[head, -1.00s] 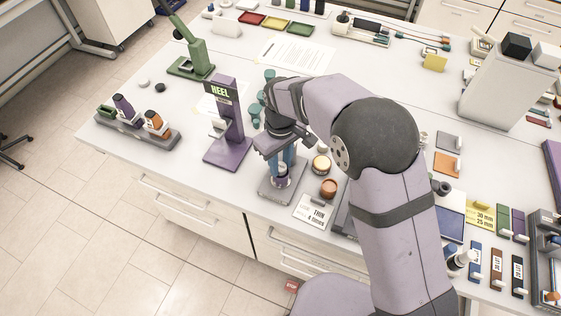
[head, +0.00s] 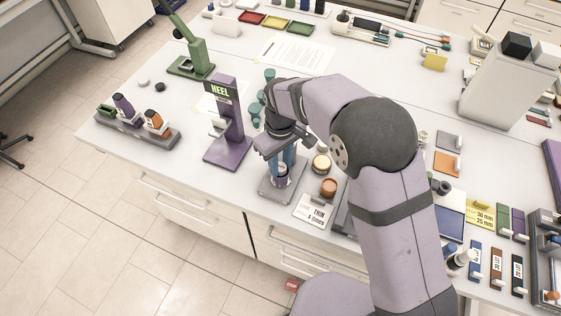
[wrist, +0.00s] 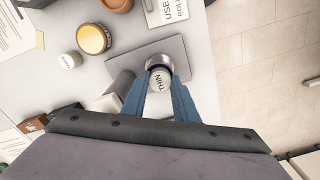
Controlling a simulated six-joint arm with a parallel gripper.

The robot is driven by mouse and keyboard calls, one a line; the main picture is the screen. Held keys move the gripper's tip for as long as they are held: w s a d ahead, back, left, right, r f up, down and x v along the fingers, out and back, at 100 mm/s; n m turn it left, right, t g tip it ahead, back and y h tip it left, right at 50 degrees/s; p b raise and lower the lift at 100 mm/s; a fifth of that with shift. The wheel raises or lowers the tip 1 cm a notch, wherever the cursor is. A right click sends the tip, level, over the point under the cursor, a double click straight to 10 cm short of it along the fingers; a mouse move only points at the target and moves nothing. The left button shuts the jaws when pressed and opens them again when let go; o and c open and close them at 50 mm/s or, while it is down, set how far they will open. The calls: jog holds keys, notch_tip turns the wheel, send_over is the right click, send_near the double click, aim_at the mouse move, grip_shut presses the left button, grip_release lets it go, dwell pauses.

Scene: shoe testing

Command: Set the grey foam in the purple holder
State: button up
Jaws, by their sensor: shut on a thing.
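My gripper (head: 283,166) points down over a grey base plate (head: 270,193) near the table's front edge. Its blue fingers are shut on a small container with a white top marked THIN and a dark purplish rim, which shows in the wrist view (wrist: 160,78). The container is upright at the plate; whether it touches it, I cannot tell. A purple stand marked HEEL (head: 231,135) is left of my gripper. A flat grey square (head: 449,141), possibly the grey foam, lies right of my arm, above an orange square.
A green press (head: 193,60) stands behind. My arm hides part of the table.

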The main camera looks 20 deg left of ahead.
jog(key=shift+f, duration=0.25)
jog(key=shift+r, duration=0.15)
jog(key=shift+r+p, duration=0.4)
jog(key=shift+w+p, duration=0.1)
jog(key=shift+p, duration=0.2)
dwell(1.7)
jog(key=shift+f+b, duration=0.3)
jog(key=shift+f, duration=0.25)
dwell(0.3)
jog(key=shift+r, duration=0.15)
jog(key=shift+r+p, duration=0.35)
jog(key=shift+p, duration=0.1)
dwell(0.4)
